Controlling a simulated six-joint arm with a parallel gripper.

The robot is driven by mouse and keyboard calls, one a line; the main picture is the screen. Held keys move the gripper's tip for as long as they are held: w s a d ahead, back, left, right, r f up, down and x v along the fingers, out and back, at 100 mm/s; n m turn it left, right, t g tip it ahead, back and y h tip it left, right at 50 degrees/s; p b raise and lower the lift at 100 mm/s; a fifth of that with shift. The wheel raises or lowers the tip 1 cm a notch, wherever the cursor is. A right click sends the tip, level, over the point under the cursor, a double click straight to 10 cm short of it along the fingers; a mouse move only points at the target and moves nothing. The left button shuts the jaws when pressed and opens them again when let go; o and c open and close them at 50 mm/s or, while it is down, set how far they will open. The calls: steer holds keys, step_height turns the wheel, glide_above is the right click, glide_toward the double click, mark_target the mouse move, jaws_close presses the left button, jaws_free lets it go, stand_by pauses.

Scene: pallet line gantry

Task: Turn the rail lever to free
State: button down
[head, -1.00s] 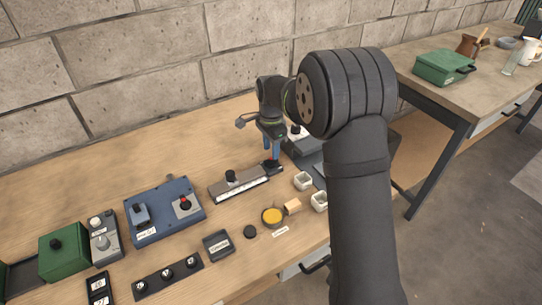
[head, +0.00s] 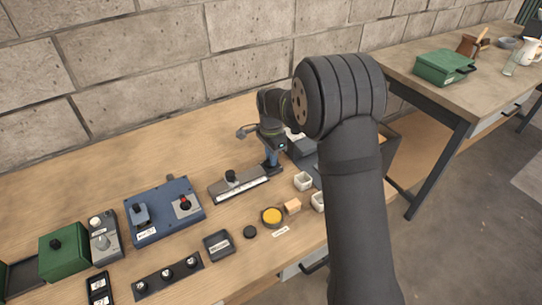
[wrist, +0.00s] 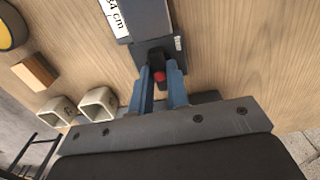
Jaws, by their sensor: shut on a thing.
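The grey rail (head: 237,187) lies on the wooden bench with a black-knobbed slider (head: 231,176) and a white scale strip along its front. In the wrist view, a dark block (wrist: 150,56) sits at the rail's end. The rail lever (wrist: 159,77), with a red tip, stands at that block, between the blue fingers of my gripper (wrist: 162,80). My gripper is shut on the lever. In the head view my gripper (head: 271,165) is at the rail's right end and hides most of the lever. The lever's marked positions cannot be read.
Two pale square cups (head: 303,181) and a wooden block (head: 293,206) stand close to the right of the rail. A round yellow-topped dish (head: 271,217) is in front. A blue control box (head: 165,211) is to the left. Dark equipment is behind my gripper.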

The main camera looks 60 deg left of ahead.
steer(key=n, duration=0.4)
steer(key=shift+n, duration=0.3)
steer(key=n, duration=0.9)
steer(key=shift+n, duration=2.2)
steer(key=c, duration=1.4)
jaws_free()
